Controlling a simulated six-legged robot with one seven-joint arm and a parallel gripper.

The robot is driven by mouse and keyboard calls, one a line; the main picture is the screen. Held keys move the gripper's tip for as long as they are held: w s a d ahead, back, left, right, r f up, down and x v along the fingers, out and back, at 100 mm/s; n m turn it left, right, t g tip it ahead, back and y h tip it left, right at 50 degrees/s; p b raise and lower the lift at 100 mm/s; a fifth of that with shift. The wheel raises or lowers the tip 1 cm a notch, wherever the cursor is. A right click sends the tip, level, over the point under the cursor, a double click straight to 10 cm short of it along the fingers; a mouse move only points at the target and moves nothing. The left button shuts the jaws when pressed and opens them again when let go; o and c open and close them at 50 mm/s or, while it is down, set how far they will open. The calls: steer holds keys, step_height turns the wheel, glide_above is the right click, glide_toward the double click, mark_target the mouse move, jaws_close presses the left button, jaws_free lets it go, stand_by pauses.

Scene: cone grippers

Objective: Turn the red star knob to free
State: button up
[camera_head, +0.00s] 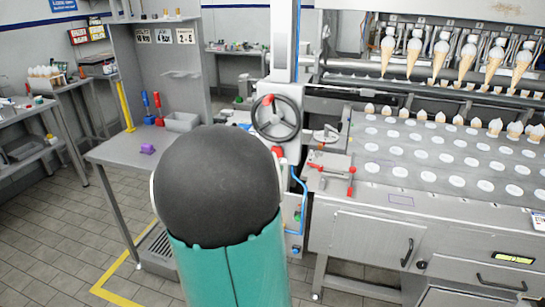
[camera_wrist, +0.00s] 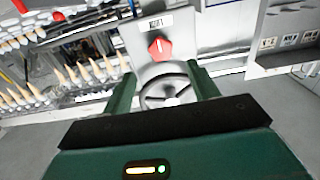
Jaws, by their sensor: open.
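The red star knob (camera_wrist: 158,46) sits on a pale grey panel in the wrist view, with a small label plate (camera_wrist: 154,24) above it in that picture. Its exact turned position is too small to read. In the head view a red knob (camera_head: 277,152) shows just below the handwheel, partly hidden by my arm. My gripper (camera_wrist: 161,72) is open and empty. Its two green fingers stand apart, framing the handwheel (camera_wrist: 166,92), with the knob beyond their tips. In the head view my arm hides the gripper.
The spoked handwheel (camera_head: 275,118) is mounted on the column beside the knob. A red-handled clamp (camera_head: 330,170) lies right of it, before the cone machine's tray plate (camera_head: 430,155). A grey workbench (camera_head: 120,150) with a purple item (camera_head: 148,149) stands left.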

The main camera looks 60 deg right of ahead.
steer(key=w+d, duration=0.1)
steer(key=d, duration=0.7)
steer(key=shift+w, duration=0.15)
steer(key=c, duration=1)
steer(key=shift+n, duration=8.9)
